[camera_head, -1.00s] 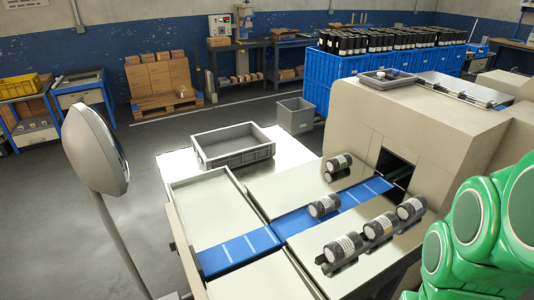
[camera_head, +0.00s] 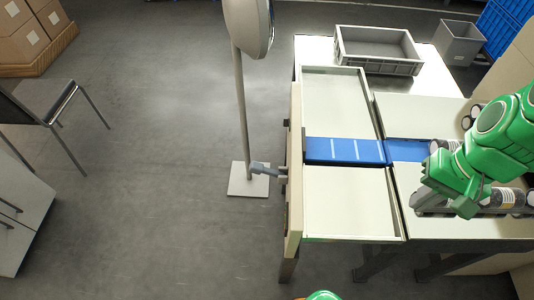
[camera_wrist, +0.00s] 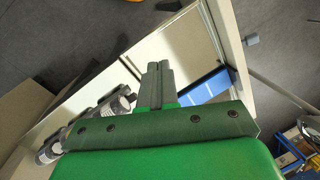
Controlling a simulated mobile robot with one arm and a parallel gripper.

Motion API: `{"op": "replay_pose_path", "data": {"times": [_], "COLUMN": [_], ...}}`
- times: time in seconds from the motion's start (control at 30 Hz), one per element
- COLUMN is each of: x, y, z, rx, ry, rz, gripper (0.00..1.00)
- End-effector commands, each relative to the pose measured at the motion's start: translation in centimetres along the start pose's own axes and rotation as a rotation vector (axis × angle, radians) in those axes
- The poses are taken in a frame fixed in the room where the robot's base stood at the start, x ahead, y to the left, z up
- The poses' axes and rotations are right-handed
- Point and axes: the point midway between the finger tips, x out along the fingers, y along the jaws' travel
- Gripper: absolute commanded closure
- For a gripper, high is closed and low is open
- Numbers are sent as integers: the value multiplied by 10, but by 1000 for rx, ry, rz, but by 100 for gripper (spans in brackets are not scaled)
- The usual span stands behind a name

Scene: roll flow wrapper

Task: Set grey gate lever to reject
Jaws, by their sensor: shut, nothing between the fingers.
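A small grey lever (camera_head: 265,169) sticks out from the outer left side of the infeed table in the head view, just on the near side of the blue belt's end. A small grey piece beyond the table edge in the wrist view (camera_wrist: 252,40) looks like the same lever. Its setting marks cannot be read. My gripper (camera_wrist: 155,84) is shut and empty, its two dark fingers together above the pale table plates. It is apart from the lever. In the head view my green arm reaches in from the right and the fingers cannot be made out.
The blue belt (camera_head: 345,151) runs between pale plates (camera_head: 350,202). Dark cylinders (camera_head: 503,197) lie to the right, partly behind my arm. A pole on a pale base (camera_head: 248,180) stands close behind the lever. A grey crate (camera_head: 378,50) sits at the back.

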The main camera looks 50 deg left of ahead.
Motion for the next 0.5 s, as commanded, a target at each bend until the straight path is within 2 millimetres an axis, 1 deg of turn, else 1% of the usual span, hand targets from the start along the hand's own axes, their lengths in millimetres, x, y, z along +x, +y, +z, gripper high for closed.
{"op": "replay_pose_path", "data": {"times": [0.03, 0.2, 0.5], "x": [5, 16, 44], "y": [-9, -37, -91], "z": [-9, -36, -77], "rx": [-21, -80, -170], "ry": [-5, -3, -7], "rz": [-10, -40, -93], "gripper": [100, 100, 100]}}
